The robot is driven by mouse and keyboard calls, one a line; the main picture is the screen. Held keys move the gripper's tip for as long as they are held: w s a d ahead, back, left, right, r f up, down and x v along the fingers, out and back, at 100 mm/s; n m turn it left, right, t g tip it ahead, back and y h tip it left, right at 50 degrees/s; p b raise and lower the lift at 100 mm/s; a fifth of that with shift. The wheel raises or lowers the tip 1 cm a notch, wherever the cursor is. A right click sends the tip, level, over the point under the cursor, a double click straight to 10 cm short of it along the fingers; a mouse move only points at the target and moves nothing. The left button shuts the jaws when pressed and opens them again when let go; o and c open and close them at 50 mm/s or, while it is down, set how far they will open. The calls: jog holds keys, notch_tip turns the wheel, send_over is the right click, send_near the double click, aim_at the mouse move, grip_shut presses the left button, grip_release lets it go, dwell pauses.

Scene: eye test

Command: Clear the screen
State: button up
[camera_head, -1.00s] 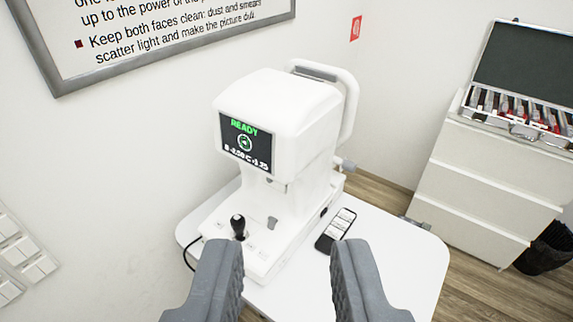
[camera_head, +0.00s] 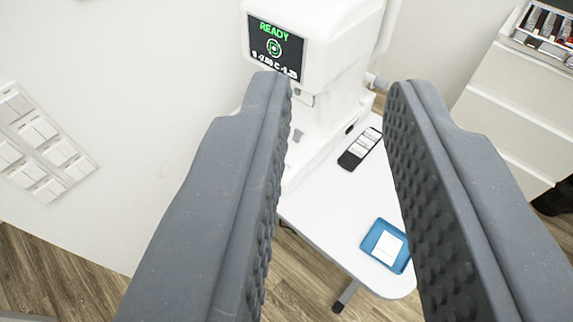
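The screen (camera_head: 275,46) is on the front of a white eye-test machine (camera_head: 335,60). It is lit and shows green "READY", a round green mark and a line of white figures below. My gripper (camera_head: 338,88) is open, with its two grey padded fingers wide apart and nothing between them. The left fingertip appears just below the screen in the picture; I cannot tell how far it is from the machine. The joystick on the machine's base is hidden behind the left finger.
On the white table (camera_head: 330,215) lie a black remote-like device (camera_head: 360,149) and a blue tray (camera_head: 371,241) with a white card or pad (camera_head: 388,248). White drawers (camera_head: 510,110) carry an open lens case (camera_head: 545,35) at right. Wall switches or holders (camera_head: 40,145) are at left.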

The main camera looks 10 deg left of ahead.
jog(key=shift+c, duration=0.4)
grip_shut()
dwell(1.3)
